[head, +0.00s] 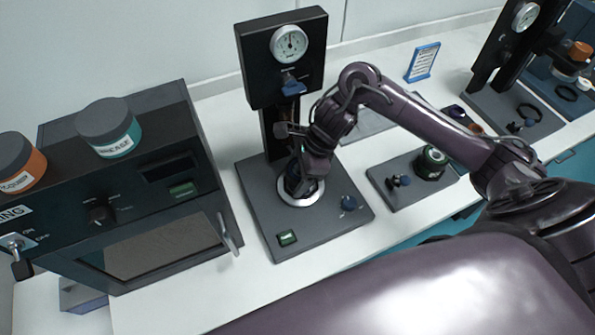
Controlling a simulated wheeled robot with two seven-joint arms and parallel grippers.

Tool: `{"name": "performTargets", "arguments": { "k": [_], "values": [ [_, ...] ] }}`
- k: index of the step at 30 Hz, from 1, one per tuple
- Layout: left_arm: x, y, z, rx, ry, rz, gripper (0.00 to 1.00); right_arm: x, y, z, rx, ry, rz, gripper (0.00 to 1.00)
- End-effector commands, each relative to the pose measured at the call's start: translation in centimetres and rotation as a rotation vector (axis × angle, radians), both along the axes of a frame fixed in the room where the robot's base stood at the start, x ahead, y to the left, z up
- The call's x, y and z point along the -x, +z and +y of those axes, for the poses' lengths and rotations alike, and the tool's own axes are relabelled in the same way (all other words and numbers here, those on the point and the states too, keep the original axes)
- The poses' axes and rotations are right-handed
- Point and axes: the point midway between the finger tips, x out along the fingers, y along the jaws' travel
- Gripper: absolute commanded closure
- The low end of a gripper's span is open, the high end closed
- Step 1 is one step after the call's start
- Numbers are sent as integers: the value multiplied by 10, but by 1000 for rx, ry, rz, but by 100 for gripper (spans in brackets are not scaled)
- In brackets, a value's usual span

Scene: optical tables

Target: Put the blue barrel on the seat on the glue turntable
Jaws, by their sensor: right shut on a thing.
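The glue turntable looks to be the pale round disc (301,199) on a dark base plate (262,212), below a black column with a round gauge. My right gripper (299,181) is low over this disc, pointing down. It is shut on a dark barrel-like thing, taken to be the blue barrel, which is mostly hidden by the fingers and wrist. The barrel is at the middle of the disc; I cannot tell whether it touches the seat, which is hidden. My left gripper is not in view.
The gauge head (289,45) stands close behind my right wrist. A black oven (150,220) with a teal jar (110,128) and an orange jar (20,162) on top stands at left. A small dark fixture plate (402,196) lies to the right. White bench (215,285) is clear in front.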

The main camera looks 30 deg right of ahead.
Motion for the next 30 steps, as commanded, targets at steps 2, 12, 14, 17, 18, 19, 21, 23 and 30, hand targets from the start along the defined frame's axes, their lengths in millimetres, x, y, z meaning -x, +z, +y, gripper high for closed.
{"name": "performTargets", "arguments": {
  "k": [2, 12, 14, 17, 18, 19, 21, 23, 30],
  "values": [
    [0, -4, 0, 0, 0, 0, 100, 0, -3, 0, -1, 1, -2, 61],
    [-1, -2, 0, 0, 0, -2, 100, 0, -2, 0, 0, 0, 0, 13],
    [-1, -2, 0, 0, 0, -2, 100, 0, -2, 0, 0, 0, 0, 13],
    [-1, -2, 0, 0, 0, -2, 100, 0, -2, 0, 0, 0, 1, 13],
    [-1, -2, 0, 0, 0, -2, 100, 0, -2, 0, 0, 0, 0, 13],
    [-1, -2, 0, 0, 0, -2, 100, 0, -1, 0, 0, 0, 0, 13],
    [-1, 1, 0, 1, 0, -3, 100, 0, 1, 0, 0, 0, 1, 13],
    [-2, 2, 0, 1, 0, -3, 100, 0, 4, -2, 2, 0, -2, 13],
    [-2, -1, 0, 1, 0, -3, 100, 4, 45, -20, 8, 0, -8, 13]
  ]
}}
